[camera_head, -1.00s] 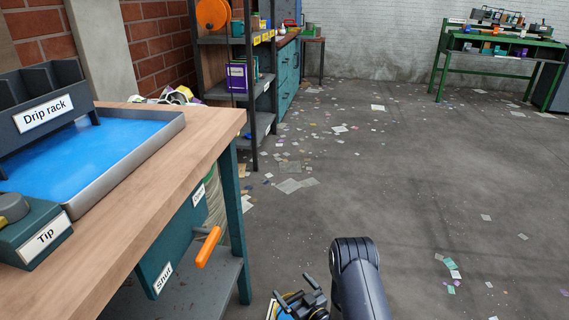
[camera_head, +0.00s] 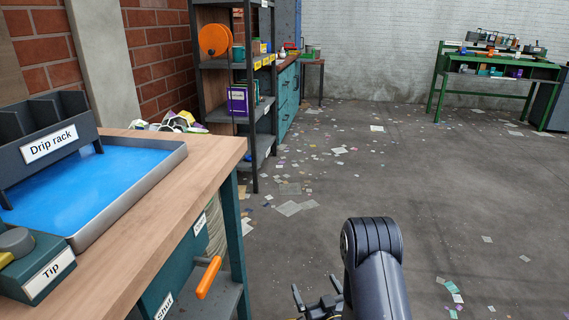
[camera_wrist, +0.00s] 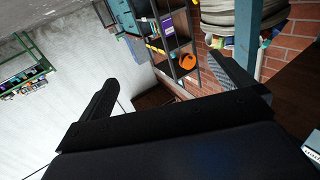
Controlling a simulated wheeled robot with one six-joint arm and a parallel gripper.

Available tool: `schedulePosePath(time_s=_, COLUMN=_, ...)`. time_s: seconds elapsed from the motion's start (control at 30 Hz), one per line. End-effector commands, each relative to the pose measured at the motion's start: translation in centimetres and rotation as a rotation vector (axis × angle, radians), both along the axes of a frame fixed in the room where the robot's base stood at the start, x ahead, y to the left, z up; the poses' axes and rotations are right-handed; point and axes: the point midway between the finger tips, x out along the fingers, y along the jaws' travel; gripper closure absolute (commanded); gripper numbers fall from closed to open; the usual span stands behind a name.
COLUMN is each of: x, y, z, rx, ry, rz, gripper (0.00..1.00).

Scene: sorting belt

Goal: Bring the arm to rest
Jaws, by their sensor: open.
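My gripper (camera_head: 318,300) is at the bottom of the head view, right of the workbench, with part of it cut off by the frame and hidden behind my dark arm. In the wrist view my gripper (camera_wrist: 165,85) has its two dark fingers spread wide apart, with nothing between them. The wrist view is tilted and looks out over the room. My gripper touches nothing that I can see.
The wooden workbench (camera_head: 165,200) is at left, with a blue tray (camera_head: 180,158), a drip rack (camera_head: 45,150) and a box labelled Tip (camera_head: 40,275). An orange lever (camera_head: 208,278) juts from its side. Shelves (camera_head: 240,135) stand behind. The littered floor (camera_head: 470,200) at right is open.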

Motion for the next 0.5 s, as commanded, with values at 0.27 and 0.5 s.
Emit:
schedulePosePath(time_s=0.27, x=-2.0, y=-2.3, z=4.0, rx=-0.002, ry=0.0, rz=-0.108, gripper=0.0)
schedulePosePath(time_s=0.5, x=-4.1, y=-4.1, z=6.8, rx=-0.004, ry=0.0, rz=-0.195, gripper=0.0)
